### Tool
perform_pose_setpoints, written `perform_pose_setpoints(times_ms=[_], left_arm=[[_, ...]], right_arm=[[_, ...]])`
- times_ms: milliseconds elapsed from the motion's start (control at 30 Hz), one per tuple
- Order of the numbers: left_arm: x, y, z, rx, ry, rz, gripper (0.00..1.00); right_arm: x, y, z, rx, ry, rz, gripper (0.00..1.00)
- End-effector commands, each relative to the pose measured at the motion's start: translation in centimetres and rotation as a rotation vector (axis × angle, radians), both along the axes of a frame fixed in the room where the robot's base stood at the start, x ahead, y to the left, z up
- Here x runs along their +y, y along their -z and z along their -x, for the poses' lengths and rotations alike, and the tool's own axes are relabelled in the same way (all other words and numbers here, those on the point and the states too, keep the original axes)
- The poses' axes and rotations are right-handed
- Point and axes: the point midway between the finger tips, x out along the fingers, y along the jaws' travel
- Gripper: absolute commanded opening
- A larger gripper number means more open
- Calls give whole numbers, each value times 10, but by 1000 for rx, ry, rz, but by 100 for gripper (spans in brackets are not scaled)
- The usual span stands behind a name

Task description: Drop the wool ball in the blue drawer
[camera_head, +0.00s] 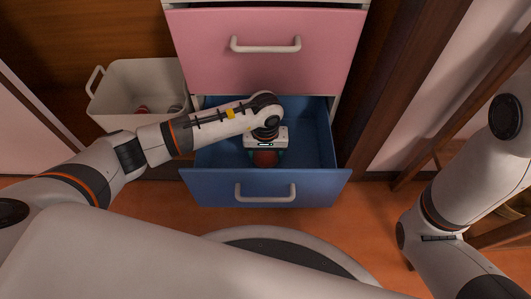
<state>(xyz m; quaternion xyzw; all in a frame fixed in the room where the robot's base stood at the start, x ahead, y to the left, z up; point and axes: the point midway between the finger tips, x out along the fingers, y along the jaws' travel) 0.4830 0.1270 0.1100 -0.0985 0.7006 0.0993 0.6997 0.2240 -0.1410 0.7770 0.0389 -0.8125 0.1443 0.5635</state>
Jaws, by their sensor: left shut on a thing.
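The blue drawer (215,188) is pulled open below a pink drawer, and its inside shows from above. My left gripper (265,150) is over the open drawer, pointing down into it. It is shut on the wool ball (265,158), a dark red round thing showing just below the gripper body. The fingers are mostly hidden by the gripper body, and I cannot tell whether the ball touches the drawer floor. My right arm comes in at the right edge, and its gripper is not in view.
The pink drawer (200,45) above is shut. A white basket (140,85) with small things in it stands left of the drawers. A wooden frame (440,120) stands at the right. Orange floor (350,215) lies in front of the blue drawer.

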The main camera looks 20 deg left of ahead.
Motion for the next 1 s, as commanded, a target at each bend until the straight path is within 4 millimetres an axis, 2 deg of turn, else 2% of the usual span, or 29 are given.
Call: perform_pose_setpoints(times_ms=[33,167,433,567,667,1000], left_arm=[[0,-1,0,0,0,0,65],[0,-1,0,0,0,0,85],[0,-1,0,0,0,1,85],[-1,-7,0,0,0,2,85],[-1,-18,1,1,1,2,85],[0,-80,-1,-2,2,-1,85]], right_arm=[[0,-1,0,-1,0,0,36],[0,-1,0,-1,0,0,36],[0,-1,0,-1,0,0,36],[0,-6,0,-1,0,0,36],[0,-16,0,-1,0,0,36],[0,-59,0,-1,0,0,36]])
